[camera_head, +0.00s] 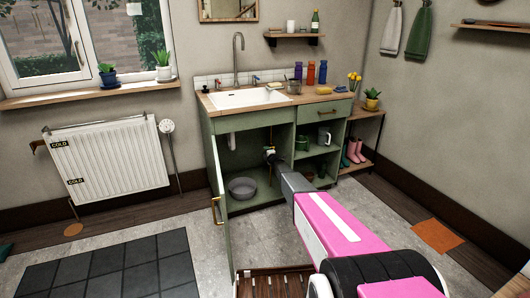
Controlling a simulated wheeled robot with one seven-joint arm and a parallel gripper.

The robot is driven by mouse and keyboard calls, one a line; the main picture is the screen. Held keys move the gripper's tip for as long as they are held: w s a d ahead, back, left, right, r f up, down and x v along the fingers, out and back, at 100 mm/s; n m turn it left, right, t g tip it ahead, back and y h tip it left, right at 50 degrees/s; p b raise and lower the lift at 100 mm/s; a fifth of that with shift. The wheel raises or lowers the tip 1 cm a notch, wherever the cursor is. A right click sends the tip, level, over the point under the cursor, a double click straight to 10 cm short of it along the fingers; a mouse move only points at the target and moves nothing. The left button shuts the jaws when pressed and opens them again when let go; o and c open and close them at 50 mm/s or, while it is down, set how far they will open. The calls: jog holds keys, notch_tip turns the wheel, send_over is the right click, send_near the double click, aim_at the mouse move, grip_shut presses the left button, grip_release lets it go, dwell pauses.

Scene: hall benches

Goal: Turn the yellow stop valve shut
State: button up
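The yellow stop valve (267,149) shows as a tiny bit of yellow on piping inside the open compartment under the sink. Its handle position is too small to make out. My pink and grey arm reaches into this compartment. My gripper (270,156) is at the far end of the arm, right at the valve or just in front of it. The dark gripper end covers part of the valve. I cannot tell whether the fingers touch it, or whether they are open or shut.
The green sink cabinet (226,126) has its door (219,190) swung open on the left. A grey bowl (242,188) sits on the cabinet floor. Shelves right of the compartment hold a green pot (302,143) and a pale jug (324,136).

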jog(key=v, duration=0.7)
jog(key=shift+s, duration=0.35)
